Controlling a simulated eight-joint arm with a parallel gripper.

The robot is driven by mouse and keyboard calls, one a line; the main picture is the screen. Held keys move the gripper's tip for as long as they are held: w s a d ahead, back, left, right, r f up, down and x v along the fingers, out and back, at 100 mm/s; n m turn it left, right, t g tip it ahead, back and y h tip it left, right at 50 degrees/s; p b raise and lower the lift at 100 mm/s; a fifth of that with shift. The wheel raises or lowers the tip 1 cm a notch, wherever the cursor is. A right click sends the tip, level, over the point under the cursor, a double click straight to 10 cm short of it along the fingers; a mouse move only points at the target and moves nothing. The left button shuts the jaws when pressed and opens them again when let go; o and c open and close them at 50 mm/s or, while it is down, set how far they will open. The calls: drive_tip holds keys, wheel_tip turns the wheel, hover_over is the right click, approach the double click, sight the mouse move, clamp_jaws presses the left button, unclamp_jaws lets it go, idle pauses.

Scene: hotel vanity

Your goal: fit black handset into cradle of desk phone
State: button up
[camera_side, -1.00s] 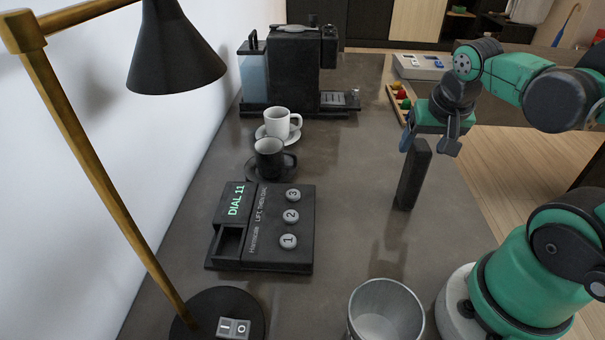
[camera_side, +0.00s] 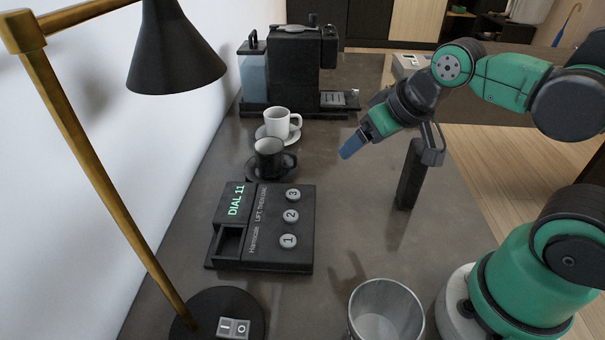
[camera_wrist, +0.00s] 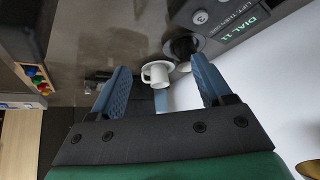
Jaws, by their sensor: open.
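The black handset (camera_side: 411,180) stands on end on the counter, right of the desk phone, in the side view. The desk phone (camera_side: 273,262) lies flat, with its empty cradle recess (camera_side: 229,245) at its left and a lit "DIAL 11" display; part of the phone shows in the wrist view (camera_wrist: 222,20). My gripper (camera_side: 393,150) is open and tilted at the handset's top. One blue-padded finger points left, clear of it; the other overlaps the handset's upper right in the picture, and I cannot tell whether they touch. The wrist view shows no handset between the fingers (camera_wrist: 160,85).
A black cup (camera_side: 268,158) and a white cup (camera_side: 277,122) on saucers stand behind the phone, with a coffee machine (camera_side: 293,75) beyond. A metal bin (camera_side: 385,318) is in front. A lamp (camera_side: 178,55) stands at left. The counter between phone and handset is clear.

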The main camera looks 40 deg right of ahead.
drive_tip(key=shift+w+a+f+n, duration=0.25)
drive_tip(key=shift+a+n, duration=0.25)
drive_tip(key=shift+a, duration=0.1)
wheel_tip(320, 180, up, 5)
drive_tip(key=m+g, duration=0.6)
drive_tip(key=m, duration=0.3)
hover_over(418, 165)
drive_tip(key=w+d, duration=0.1)
drive_tip(key=d, duration=0.1)
drive_tip(key=shift+a, duration=0.1)
drive_tip(key=shift+g, duration=0.4)
wheel_tip(418, 165, down, 5)
drive_tip(key=shift+s+f, duration=0.1)
drive_tip(key=shift+f, duration=3.35)
drive_tip(key=shift+c, duration=0.2)
clamp_jaws()
